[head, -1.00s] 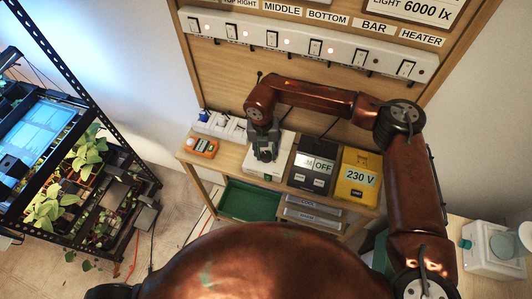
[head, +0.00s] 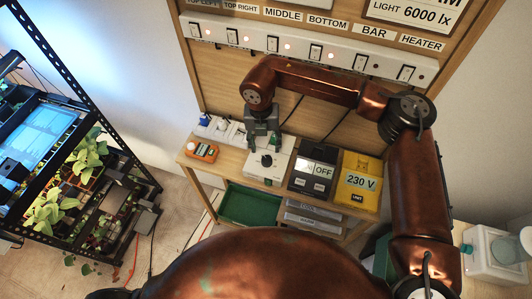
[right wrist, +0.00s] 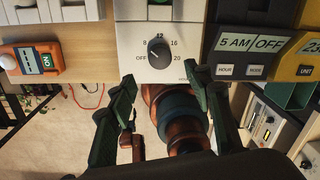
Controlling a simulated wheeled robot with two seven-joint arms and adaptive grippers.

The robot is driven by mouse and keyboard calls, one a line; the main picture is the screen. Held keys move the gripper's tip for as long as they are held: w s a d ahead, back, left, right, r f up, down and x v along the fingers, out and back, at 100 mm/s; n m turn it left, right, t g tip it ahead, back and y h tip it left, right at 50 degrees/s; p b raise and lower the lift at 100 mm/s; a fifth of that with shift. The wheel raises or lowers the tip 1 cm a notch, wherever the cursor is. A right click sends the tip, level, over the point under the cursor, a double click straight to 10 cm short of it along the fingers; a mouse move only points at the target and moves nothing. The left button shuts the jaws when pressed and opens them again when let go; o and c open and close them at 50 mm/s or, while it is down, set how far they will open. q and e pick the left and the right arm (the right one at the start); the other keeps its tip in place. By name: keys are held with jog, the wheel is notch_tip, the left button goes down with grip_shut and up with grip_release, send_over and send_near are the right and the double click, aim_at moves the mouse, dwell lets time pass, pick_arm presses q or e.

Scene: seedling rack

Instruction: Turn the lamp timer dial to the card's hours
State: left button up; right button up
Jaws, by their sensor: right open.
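The lamp timer is a white box (head: 281,160) on the wooden bench, with a dark round dial (head: 267,160). In the right wrist view the dial (right wrist: 158,49) sits inside a printed scale reading OFF, 8, 12, 16 and 20. A light mark on the knob seems to point up-left, between 8 and 12; the exact setting is hard to tell. My right gripper (head: 263,132) is open and empty near the timer, apart from the dial. In the right wrist view its fingers (right wrist: 162,78) are spread below the dial. The card (head: 425,14) shows "LIGHT 6000 lx"; its hours are out of view.
An orange meter (head: 202,151) lies left of the timer. A black clock unit (head: 313,168) reading OFF and a yellow 230 V unit (head: 359,180) stand right. A switch strip (head: 302,47) crosses the back panel. A green tray (head: 250,204) is below. A plant rack stands left.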

jog(key=shift+a+r, duration=0.1)
jog(key=shift+r, duration=1.95)
